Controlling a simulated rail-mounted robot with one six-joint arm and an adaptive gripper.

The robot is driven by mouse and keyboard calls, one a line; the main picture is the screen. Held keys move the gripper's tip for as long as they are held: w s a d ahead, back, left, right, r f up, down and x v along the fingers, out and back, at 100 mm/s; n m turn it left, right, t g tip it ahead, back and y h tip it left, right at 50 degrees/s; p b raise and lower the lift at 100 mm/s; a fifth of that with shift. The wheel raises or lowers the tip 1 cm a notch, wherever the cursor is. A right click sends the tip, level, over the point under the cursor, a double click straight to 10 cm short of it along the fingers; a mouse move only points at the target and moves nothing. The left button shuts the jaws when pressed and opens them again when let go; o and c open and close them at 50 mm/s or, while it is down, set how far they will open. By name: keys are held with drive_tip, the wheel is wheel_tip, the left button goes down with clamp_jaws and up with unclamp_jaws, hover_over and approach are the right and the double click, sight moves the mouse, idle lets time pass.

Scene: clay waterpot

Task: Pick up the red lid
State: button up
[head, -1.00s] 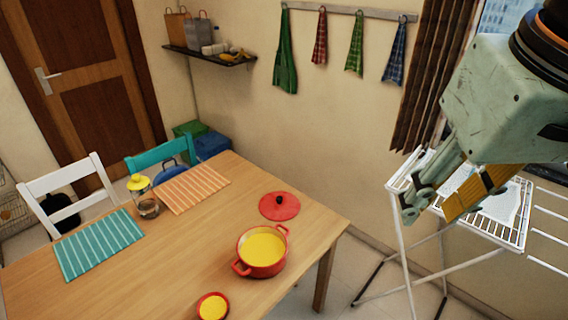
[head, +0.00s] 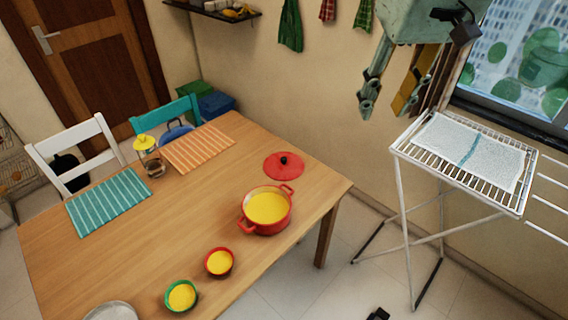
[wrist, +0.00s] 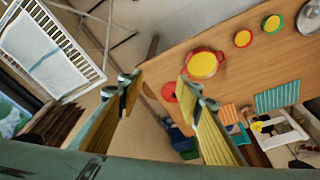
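The red lid (head: 284,166) with a black knob lies flat on the wooden table (head: 130,240), near its back right corner, just behind the red pot (head: 266,209) of yellow contents. In the wrist view the lid (wrist: 169,92) is partly covered by my right-hand finger. My gripper (head: 385,109) is open and empty, in the air to the right of the table and well above the lid. In the wrist view its two fingers (wrist: 158,88) stand wide apart with nothing between them.
A red bowl (head: 219,263) and a green bowl (head: 181,296) stand near the table's front edge. Placemats and a yellow-topped jar (head: 147,150) are at the left. A white drying rack (head: 465,165) stands right of the table. The air between gripper and lid looks clear.

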drive_tip(key=w+a+f+n, duration=0.1)
drive_tip(key=w+a+f, duration=0.15)
drive_tip(key=w, duration=0.45)
drive_tip(key=w+a+f, duration=0.2)
drive_tip(key=w+f, duration=0.1)
drive_tip(key=w, duration=0.3)
drive_tip(key=n+g+p, duration=0.2)
drive_tip(key=n+p, duration=0.1)
drive_tip(key=n, duration=0.1)
hover_over(284, 158)
drive_tip(key=s, duration=0.1)
wheel_tip(284, 158, down, 33)
drive_tip(key=shift+d+f, duration=0.1)
drive_tip(key=shift+d, duration=0.3)
drive_tip(key=shift+w+a+f, duration=0.1)
drive_tip(key=shift+f, duration=1.35)
drive_tip(key=shift+w+a+f, duration=0.1)
drive_tip(key=shift+w+f, duration=0.05)
drive_tip(key=shift+f, duration=1.25)
drive_tip(key=shift+w+a+f, duration=0.1)
drive_tip(key=shift+f, duration=1.35)
